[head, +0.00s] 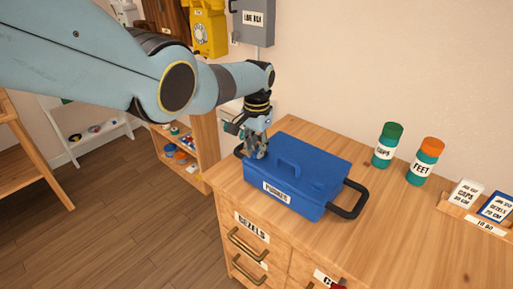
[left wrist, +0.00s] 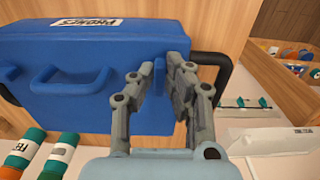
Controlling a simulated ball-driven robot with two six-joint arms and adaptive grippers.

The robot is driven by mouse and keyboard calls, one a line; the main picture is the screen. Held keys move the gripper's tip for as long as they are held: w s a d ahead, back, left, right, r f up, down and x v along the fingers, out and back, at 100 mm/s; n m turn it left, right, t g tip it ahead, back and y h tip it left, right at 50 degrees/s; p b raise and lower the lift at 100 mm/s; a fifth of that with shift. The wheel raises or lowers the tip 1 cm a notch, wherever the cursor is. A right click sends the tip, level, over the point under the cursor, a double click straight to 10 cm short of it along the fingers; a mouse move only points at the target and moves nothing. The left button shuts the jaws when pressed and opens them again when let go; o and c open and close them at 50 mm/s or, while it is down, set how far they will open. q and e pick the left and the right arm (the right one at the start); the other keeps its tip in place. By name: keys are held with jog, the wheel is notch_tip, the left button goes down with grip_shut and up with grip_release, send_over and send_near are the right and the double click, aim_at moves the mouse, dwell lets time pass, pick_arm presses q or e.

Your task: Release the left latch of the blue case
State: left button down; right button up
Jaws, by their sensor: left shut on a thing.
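My right gripper is out of view.
Two labelled jars, one green-capped (head: 386,145) and one orange-capped (head: 425,162), stand to the right of the case. A card holder (head: 475,208) is farther right. A yellow dial phone (head: 207,30) and grey box (head: 252,22) hang behind. The cabinet top (head: 385,225) is clear in front of the jars.

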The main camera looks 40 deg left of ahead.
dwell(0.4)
pick_arm(q)
jog(key=c, duration=1.4)
grip_release()
jog(key=shift+o, duration=0.2)
notch_tip(320, 180, up, 12)
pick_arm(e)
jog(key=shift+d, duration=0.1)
